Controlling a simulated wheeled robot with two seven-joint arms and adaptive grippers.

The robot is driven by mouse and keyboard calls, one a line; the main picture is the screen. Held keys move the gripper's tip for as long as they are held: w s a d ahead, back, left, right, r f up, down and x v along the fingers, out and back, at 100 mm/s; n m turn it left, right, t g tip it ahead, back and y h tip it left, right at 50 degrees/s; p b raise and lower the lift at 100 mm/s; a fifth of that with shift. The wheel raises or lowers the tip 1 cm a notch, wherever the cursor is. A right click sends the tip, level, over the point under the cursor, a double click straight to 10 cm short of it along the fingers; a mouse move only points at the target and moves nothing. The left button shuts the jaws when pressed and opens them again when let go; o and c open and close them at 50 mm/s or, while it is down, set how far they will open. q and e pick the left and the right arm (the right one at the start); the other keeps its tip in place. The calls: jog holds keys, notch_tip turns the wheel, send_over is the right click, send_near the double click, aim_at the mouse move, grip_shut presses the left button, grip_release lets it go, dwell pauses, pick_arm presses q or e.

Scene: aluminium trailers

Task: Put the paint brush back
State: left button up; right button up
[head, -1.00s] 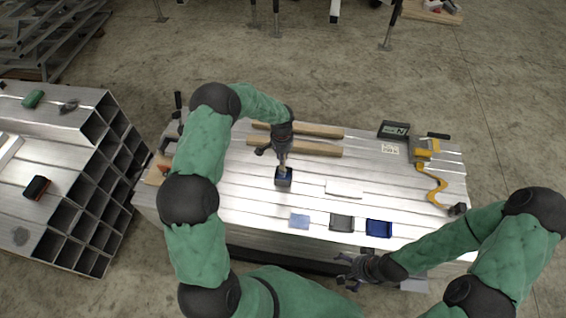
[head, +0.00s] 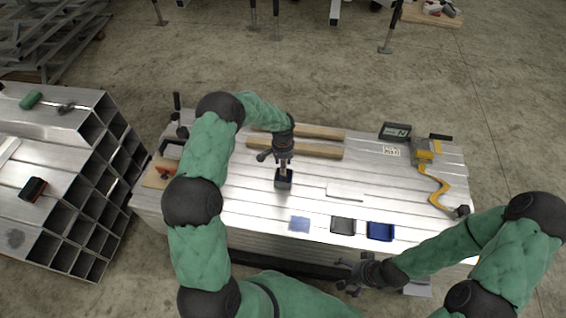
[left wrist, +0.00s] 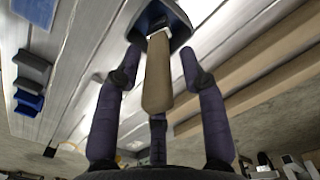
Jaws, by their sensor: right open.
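The paint brush stands handle-up in a small dark cup (head: 284,181) on the metal table. Its brown handle (left wrist: 157,75) points towards my left gripper in the left wrist view, and its bristles are hidden in the cup (left wrist: 180,28). My left gripper (head: 283,160) is above the cup. In the left wrist view its fingers (left wrist: 160,85) are spread around the handle, with gaps on both sides, so it looks open and not gripping. My right gripper (head: 346,275) is open and empty by the table's front edge.
Blue (head: 380,231) and grey (head: 342,225) trays and a light blue pad (head: 300,224) lie near the front edge. Wooden bars (head: 300,149) lie behind the cup. A yellow tool (head: 432,185) is at the right. Stacked metal tubes (head: 75,185) stand left.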

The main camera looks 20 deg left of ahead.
pick_arm(q)
notch_tip(320, 180, up, 12)
jog(key=p, duration=0.4)
jog(key=s+d+f+n+h, duration=0.1)
jog(key=s+d+f+h, duration=0.1)
jog(key=s+d+f, duration=0.55)
jog(key=s+d+f+n+h, duration=0.2)
jog(key=s+d+f, duration=0.3)
jog(key=s+d, duration=0.55)
jog(key=s+n, duration=0.1)
jog(key=s, duration=0.9)
jog(key=shift+a, duration=0.15)
jog(key=shift+s, duration=0.1)
